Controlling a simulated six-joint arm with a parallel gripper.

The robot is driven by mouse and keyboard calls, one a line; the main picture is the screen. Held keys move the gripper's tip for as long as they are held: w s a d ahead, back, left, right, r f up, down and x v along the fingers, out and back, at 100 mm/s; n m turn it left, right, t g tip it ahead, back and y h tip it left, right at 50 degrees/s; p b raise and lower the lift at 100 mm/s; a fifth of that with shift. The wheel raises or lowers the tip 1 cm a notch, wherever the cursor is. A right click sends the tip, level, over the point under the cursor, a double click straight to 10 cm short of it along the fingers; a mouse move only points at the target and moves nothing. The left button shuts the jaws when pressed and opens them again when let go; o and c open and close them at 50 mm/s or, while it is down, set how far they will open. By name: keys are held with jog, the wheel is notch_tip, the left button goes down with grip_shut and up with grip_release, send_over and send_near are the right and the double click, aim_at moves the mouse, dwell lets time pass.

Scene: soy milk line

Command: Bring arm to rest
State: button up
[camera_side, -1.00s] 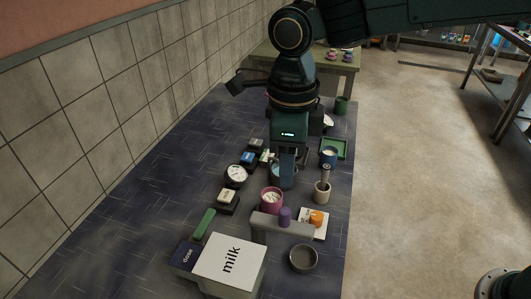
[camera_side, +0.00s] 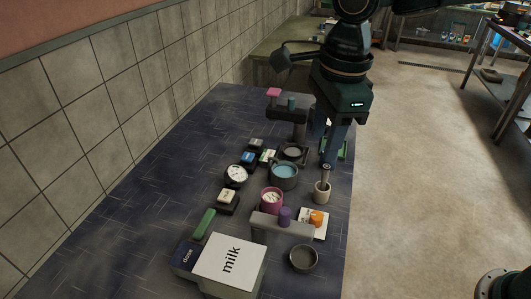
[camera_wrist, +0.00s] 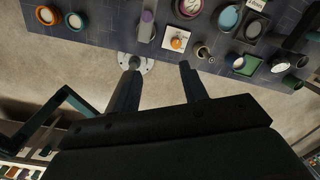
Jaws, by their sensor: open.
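My gripper (camera_side: 328,155) hangs over the right part of the dark blue table (camera_side: 120,215) in the side view, with its fingers pointing down. In the wrist view my gripper (camera_wrist: 160,64) has its two dark fingers well apart, with nothing between them. Behind them lie the table edge, the floor and a round white plate-like base (camera_wrist: 148,64). In the side view the fingers overlap a green tray (camera_side: 343,153) and end just above a cream cup (camera_side: 322,193) with a grey-topped handle in it; I cannot tell whether they touch.
A pot of blue liquid (camera_side: 284,172), a pink cup (camera_side: 271,200), a gauge (camera_side: 235,175) and a grey stand (camera_side: 280,226) crowd the table's middle. The table's left side is clear. The floor (camera_side: 430,180) at right is open.

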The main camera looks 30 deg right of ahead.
jog(key=s+d+r+n+t, duration=0.1)
jog(key=s+d+n+t, duration=0.3)
jog(key=s+d+n, duration=1.4)
jog(key=d+n, duration=0.3)
jog(key=shift+d+t, duration=0.15)
jog(key=shift+t, duration=0.25)
